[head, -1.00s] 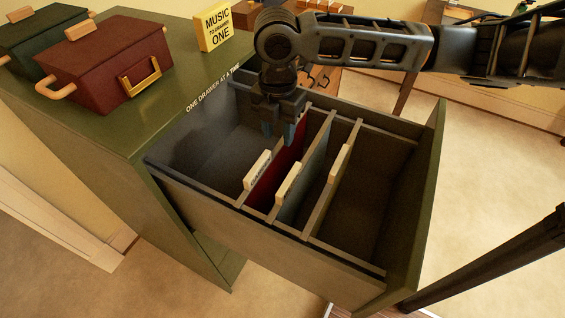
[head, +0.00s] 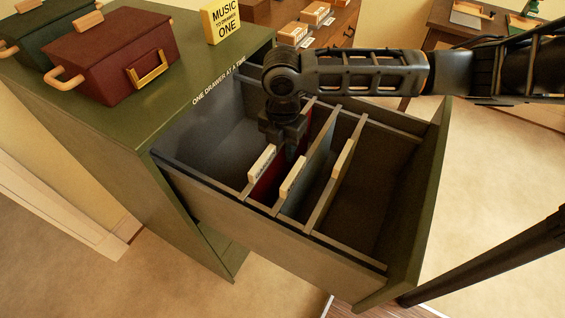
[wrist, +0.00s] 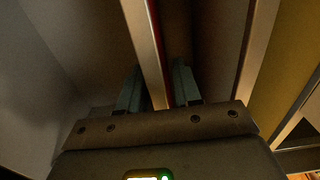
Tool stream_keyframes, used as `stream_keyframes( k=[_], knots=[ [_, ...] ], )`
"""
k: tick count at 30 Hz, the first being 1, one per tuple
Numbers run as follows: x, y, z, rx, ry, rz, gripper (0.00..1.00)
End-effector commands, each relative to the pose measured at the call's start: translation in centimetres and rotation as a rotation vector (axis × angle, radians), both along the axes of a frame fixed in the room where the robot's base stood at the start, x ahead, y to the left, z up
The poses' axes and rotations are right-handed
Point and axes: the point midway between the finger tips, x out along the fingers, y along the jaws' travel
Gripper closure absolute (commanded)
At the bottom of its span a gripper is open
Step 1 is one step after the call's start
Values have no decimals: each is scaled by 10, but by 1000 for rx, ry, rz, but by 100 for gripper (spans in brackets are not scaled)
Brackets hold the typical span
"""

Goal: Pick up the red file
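The red file (head: 267,186) hangs in the open drawer (head: 270,235), with a pale labelled tab (head: 262,161) at its near end. My gripper (head: 290,150) is lowered into the drawer over the red file's far part and hides some of it. In the wrist view my gripper (wrist: 157,88) is open, one finger on each side of a pale top rail with a thin red strip (wrist: 155,30) along it. Gaps show between the fingers and the rail.
A grey-blue file (head: 306,178) hangs just right of the red one, and another tabbed file (head: 343,160) stands further right. On the green cabinet top (head: 130,125) are a maroon box (head: 110,65), a dark green box (head: 60,35) and a yellow sign (head: 222,22).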

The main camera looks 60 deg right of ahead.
Motion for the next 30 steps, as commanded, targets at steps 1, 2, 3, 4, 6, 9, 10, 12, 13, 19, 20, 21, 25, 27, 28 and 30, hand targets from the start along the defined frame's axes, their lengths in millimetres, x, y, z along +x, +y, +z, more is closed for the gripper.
stream_keyframes(
  k=[1,2,3,4,6,9,10,12,13,19,20,21,25,27,28,30],
  knots=[
    [0,0,0,0,0,0,72],
    [0,0,0,0,0,0,75],
    [0,0,0,0,0,0,79],
    [0,0,0,0,0,0,82],
    [0,0,0,0,0,0,88],
    [0,0,0,0,0,0,98],
    [0,0,0,0,0,0,100],
    [0,0,0,0,0,0,100],
    [0,0,0,0,0,0,100],
    [0,0,0,0,0,0,100],
    [0,0,0,0,0,0,100],
    [0,0,0,0,0,0,100],
    [0,0,1,0,0,0,100],
    [0,0,1,0,0,0,100],
    [0,0,1,0,0,0,100],
    [0,0,2,0,-1,0,100]
  ],
)
